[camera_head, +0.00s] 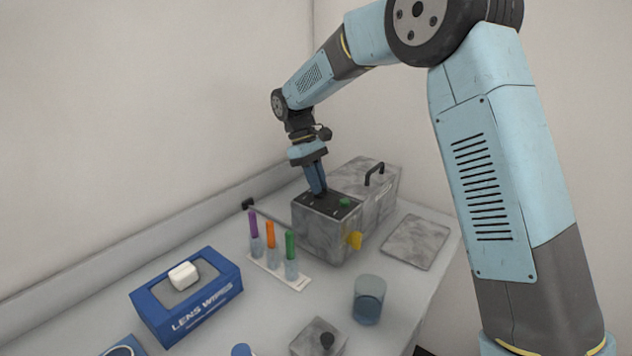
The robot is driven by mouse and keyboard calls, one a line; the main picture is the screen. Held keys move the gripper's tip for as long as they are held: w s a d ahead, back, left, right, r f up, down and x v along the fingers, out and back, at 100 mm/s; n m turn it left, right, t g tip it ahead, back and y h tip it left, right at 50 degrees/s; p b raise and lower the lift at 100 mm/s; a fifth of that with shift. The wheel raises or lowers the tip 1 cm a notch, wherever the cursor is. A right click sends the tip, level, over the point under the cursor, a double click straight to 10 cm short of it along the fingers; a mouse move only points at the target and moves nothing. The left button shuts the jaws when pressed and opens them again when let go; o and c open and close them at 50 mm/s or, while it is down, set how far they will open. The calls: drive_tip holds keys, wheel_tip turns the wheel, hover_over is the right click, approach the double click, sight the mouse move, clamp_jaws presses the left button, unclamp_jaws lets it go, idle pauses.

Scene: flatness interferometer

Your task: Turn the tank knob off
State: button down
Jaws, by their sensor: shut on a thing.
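A grey marbled box (327,238) stands at the back of the table with a black panel (333,208) on top. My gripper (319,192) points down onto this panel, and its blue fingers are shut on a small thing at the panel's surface. The fingers hide that thing; from its place it appears to be the tank knob. A green knob or button (345,202) sits on the panel just right of the fingers, apart from them. A yellow knob (354,240) is on the box's right side. The knob's turn angle cannot be seen.
A larger grey housing (378,190) with a black handle adjoins the box. In front stand a rack with purple, orange and green tubes (290,245), a blue lens wipes box (190,300) and a glass beaker (369,300). A flat grey plate (416,242) lies right.

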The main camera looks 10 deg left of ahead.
drive_tip(key=c, duration=1.1)
unclamp_jaws()
drive_tip(key=shift+w, duration=0.1)
drive_tip(key=shift+c, duration=0.2)
drive_tip(key=v, duration=1.3)
drive_tip(key=shift+w+r, duration=0.25)
drive_tip(key=shift+a, duration=0.1)
